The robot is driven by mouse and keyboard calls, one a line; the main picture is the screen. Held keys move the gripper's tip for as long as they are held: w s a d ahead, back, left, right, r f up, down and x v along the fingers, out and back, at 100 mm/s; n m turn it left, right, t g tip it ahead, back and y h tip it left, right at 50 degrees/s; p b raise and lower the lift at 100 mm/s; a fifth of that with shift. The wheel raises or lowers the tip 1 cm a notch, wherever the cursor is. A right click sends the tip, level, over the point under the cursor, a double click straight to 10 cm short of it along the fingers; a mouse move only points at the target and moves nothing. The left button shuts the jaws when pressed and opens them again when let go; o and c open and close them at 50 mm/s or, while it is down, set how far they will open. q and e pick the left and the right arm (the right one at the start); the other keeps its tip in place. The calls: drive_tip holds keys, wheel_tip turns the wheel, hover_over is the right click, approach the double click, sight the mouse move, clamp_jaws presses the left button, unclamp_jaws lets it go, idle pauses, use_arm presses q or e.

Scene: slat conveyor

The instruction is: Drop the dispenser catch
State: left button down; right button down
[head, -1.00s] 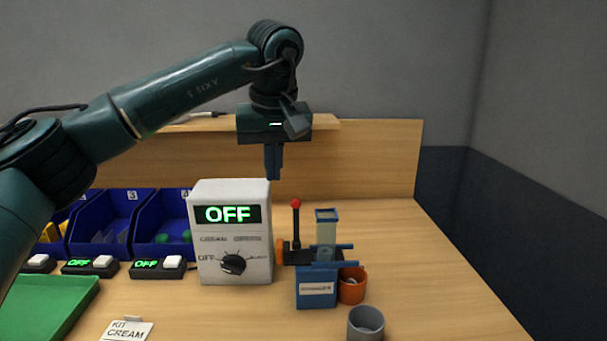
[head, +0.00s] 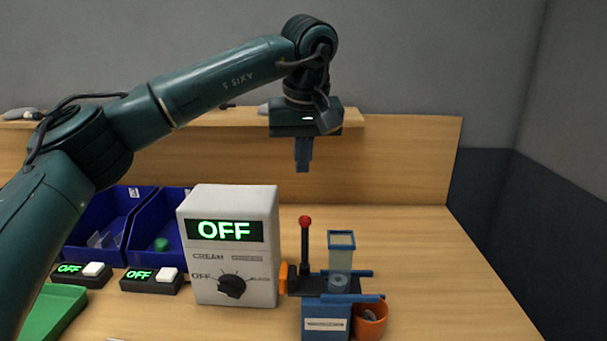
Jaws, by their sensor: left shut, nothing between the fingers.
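The dispenser (head: 326,316) stands on the table right of the white control box. It has a blue body with a white label, an upright black lever with a red ball (head: 305,222), a clear square hopper (head: 341,252) and blue side bars. An orange knob-like part (head: 283,274) sits on its left side. I cannot tell for sure which part is the catch. My left gripper (head: 302,168) points straight down, shut and empty. In the picture it is above the red ball, apart from it. My right gripper is not in view.
The white control box (head: 212,270) reads OFF and has a dial. An orange cup (head: 370,321) stands at the dispenser's right. Blue bins (head: 110,225), small OFF switch boxes (head: 152,281) and a green tray (head: 50,312) are on the left. The table right of the dispenser is clear.

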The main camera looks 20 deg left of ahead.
sight(305, 244)
use_arm(q)
drive_tip(key=x, duration=0.9)
drive_tip(key=s, duration=0.1)
drive_tip(key=s+d+p, duration=0.1)
drive_tip(key=s, duration=0.1)
drive_tip(key=shift+s+d+r, duration=0.25)
drive_tip(key=shift+s+d, duration=0.1)
drive_tip(key=shift+d, duration=0.05)
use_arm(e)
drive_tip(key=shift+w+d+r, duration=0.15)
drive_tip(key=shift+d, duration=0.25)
